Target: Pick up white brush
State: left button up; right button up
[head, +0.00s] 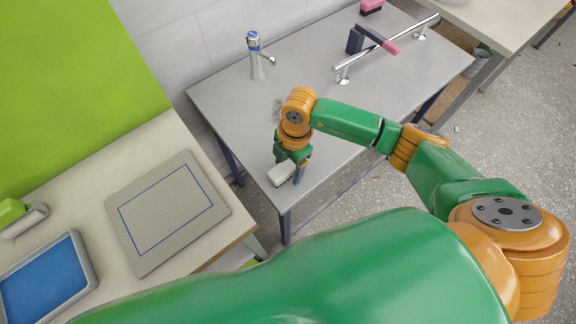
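A small white block-like thing, which looks like the white brush (281,174), is at the near left edge of the grey table (225,103). My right gripper (291,168) points down right at it. One finger shows at the brush's right side, and the other side is partly hidden by the gripper body. I cannot tell whether the fingers touch or grip the brush, or whether it rests on the table. My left gripper is not in view.
A pink-topped brush (371,7) lies at the back. A beige counter holds a grey board (166,212) and a blue tray (45,285).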

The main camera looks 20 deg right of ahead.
aim_at(287, 167)
grip_shut()
jog(key=shift+r, duration=0.1)
jog(key=shift+r, duration=0.2)
jog(key=r, duration=0.1)
jog(key=r+b, duration=0.1)
jog(key=r, duration=0.1)
jog(key=shift+s+a+r, duration=0.1)
jog(key=shift+s+r, duration=0.05)
jog(key=shift+s, duration=0.05)
jog(key=s+a+r+p, duration=0.1)
jog(key=s+a+r, duration=0.1)
jog(key=s+r, duration=0.7)
jog(key=s, duration=0.4)
jog(key=shift+s+a+p, duration=0.15)
jog(key=shift+s+p, duration=0.05)
jog(key=shift+p, duration=0.15)
